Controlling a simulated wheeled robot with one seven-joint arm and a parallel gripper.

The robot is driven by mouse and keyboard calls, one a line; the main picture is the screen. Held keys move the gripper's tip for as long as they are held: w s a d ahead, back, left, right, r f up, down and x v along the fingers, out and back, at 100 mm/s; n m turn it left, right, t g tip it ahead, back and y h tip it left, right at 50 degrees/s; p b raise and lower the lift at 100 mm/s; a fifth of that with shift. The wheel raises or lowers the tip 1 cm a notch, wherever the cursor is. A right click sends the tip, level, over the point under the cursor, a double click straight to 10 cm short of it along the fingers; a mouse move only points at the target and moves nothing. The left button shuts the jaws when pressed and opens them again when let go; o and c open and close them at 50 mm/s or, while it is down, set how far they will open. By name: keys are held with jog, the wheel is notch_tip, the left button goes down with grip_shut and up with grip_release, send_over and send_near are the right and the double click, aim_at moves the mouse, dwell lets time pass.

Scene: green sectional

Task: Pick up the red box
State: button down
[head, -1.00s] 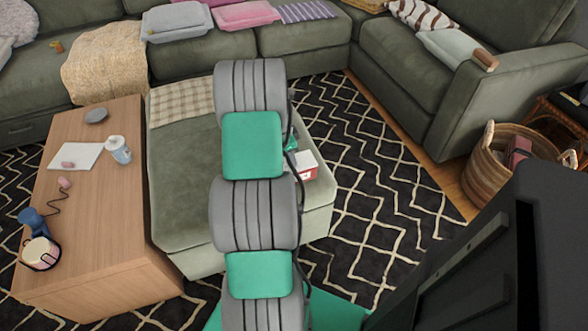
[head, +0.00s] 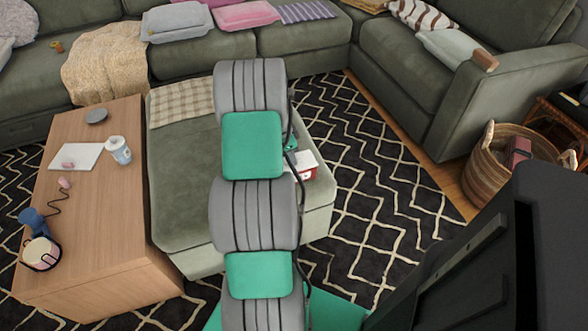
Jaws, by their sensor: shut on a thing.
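The red box (head: 307,172) has a white top and a red side. It is at the right part of the green ottoman (head: 185,205), just right of my arm, which hides its left part. I cannot tell whether it rests on the ottoman or is slightly above it. A small green part of my arm shows just above and left of the box. My gripper's fingers are hidden behind my arm links, so their contact with the box does not show.
A wooden table (head: 110,235) with a cup (head: 118,150), a mug and small items stands left of the ottoman. A green sectional sofa (head: 300,38) runs along the back and right. A wicker basket (head: 485,175) stands at the right. The patterned rug (head: 375,165) between is clear.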

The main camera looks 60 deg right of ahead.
jog(key=shift+r+p, duration=1.55)
jog(key=shift+r, duration=1.3)
